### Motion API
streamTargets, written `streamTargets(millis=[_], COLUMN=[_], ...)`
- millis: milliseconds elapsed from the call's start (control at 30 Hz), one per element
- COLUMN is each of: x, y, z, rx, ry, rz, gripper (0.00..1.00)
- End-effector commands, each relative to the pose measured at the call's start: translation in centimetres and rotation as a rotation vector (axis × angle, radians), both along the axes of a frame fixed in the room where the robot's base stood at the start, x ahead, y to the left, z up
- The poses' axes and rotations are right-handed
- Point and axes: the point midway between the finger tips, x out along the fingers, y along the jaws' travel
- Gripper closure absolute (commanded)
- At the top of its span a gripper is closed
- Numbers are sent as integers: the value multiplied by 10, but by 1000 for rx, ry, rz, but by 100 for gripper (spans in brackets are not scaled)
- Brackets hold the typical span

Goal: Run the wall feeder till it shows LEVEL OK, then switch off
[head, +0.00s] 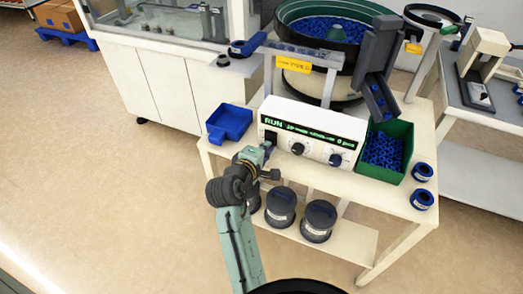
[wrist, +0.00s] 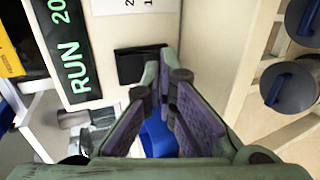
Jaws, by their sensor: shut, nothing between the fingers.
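The feeder's white control box (head: 312,135) stands on the front of the table, with the feeder bowl (head: 322,45) of blue parts behind it. Its dark display (head: 310,129) glows green and reads RUN at the left; the smaller text is hard to read. The display also shows in the wrist view (wrist: 68,45), with RUN and 20. A black switch (wrist: 140,65) sits below the display, and two round knobs (head: 297,148) lie to its right. My gripper (head: 267,148) is shut and empty, its tips (wrist: 167,72) right by the switch; I cannot tell whether they touch.
A dark chute (head: 376,75) leads down to a green bin (head: 403,146) of blue parts at the right. A blue tray (head: 229,123) sits at the left table edge. Two blue rings (head: 423,185) lie at the right. Dark lidded canisters (head: 319,218) stand on the lower shelf.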

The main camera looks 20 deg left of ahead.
Motion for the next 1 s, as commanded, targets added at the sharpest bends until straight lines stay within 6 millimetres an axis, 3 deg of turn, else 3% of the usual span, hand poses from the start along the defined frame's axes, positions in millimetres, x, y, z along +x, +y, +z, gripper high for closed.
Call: streamTargets(millis=[367, 567, 633, 1000], x=[1, 8, 9, 10], y=[0, 0, 0, 0], z=[-2, -16, -6, -6], rx=[0, -3, -3, -3], ry=[-4, -89, -106, -102], rz=[0, -1, -1, -1], gripper=[100, 100, 100, 100])
